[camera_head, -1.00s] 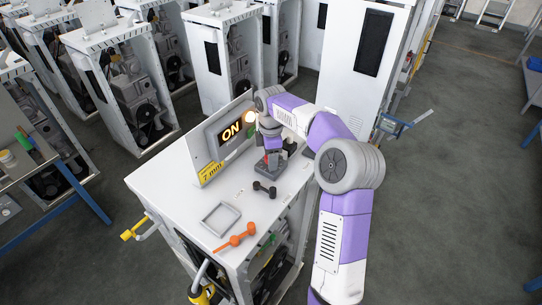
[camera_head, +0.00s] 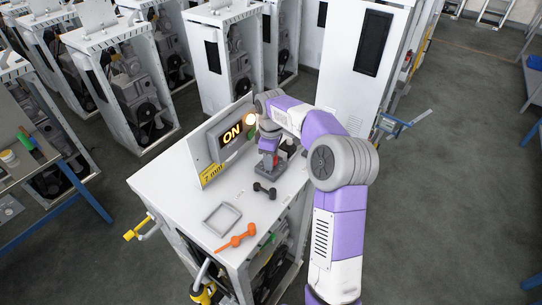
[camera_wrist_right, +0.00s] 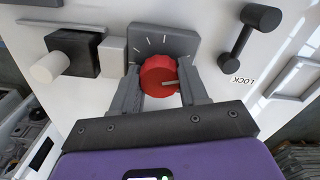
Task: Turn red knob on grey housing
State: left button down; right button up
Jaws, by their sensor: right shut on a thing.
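The red knob (camera_wrist_right: 160,76) sits on the grey housing (camera_wrist_right: 172,42), which has white tick marks, in the right wrist view. My right gripper (camera_wrist_right: 160,88) is shut on the red knob, with one finger on each side. A light pointer line on the knob points to the right in that view. In the head view my right gripper (camera_head: 268,160) reaches down to the housing (camera_head: 285,163) on the white cabinet top, and my arm partly hides the knob. My left gripper is not in view.
A black lever (camera_head: 265,190), a grey square frame (camera_head: 222,218) and an orange handle (camera_head: 236,238) lie in front. Other open cabinets stand behind.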

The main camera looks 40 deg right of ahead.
jog(key=o, duration=0.8)
jog(key=shift+r, duration=0.1)
jog(key=shift+r, duration=3.75)
